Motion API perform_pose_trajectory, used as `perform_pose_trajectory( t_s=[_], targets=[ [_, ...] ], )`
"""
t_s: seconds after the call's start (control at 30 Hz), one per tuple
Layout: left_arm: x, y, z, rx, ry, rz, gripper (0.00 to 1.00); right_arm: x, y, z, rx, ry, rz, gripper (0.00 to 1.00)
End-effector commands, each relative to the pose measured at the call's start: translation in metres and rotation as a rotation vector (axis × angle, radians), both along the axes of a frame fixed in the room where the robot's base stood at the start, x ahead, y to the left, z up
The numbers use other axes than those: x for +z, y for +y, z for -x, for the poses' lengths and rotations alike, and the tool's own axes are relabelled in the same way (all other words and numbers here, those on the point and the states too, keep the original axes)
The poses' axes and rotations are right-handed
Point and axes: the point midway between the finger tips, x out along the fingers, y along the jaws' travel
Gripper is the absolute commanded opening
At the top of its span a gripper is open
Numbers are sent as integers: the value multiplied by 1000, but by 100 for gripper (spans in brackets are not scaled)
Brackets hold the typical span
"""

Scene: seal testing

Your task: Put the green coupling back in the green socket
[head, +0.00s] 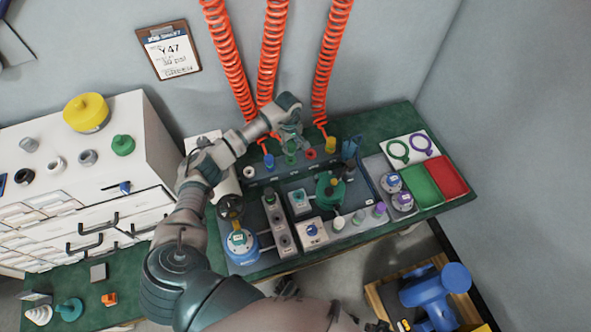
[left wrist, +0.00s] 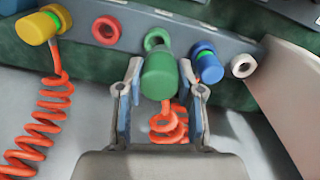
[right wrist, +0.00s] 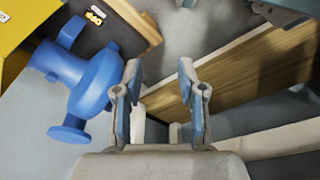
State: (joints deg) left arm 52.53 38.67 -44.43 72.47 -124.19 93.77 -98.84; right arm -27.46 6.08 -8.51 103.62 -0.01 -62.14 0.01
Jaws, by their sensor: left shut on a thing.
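The green coupling (left wrist: 159,76) is between the fingers of my left gripper (left wrist: 160,95), which is shut on it; an orange coiled hose hangs below it. The green socket (left wrist: 157,39) is a green ring on the grey rail, directly beyond the coupling's far end in the left wrist view. The coupling's far end overlaps the ring's lower part, so I cannot tell whether they touch. In the head view my left gripper (head: 291,136) is at the rail at the back of the bench. My right gripper (right wrist: 158,100) is open and empty, away from the rail.
On the rail, a red socket (left wrist: 106,30) is empty, and a blue coupling (left wrist: 207,66) and a yellow coupling (left wrist: 38,27) are seated beside it. A white ring (left wrist: 243,66) is at the right. A blue fixture (right wrist: 85,75) stands near my right gripper.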

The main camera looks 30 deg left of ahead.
Motion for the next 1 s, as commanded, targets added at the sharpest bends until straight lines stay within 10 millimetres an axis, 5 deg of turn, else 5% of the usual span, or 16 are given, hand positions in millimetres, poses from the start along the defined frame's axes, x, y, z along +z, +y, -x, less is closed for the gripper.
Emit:
perform_pose_trajectory(
  t_s=[0.33, 1.0],
  targets=[
    [0, 15, -12, 70, 1, 0, 0, -2, 0, -2, 0, 7, 1, 40],
    [-41, 14, -11, 68, 2, -2, 0, 62, 0, -8, -7, -17, -2, 40]
  ],
)
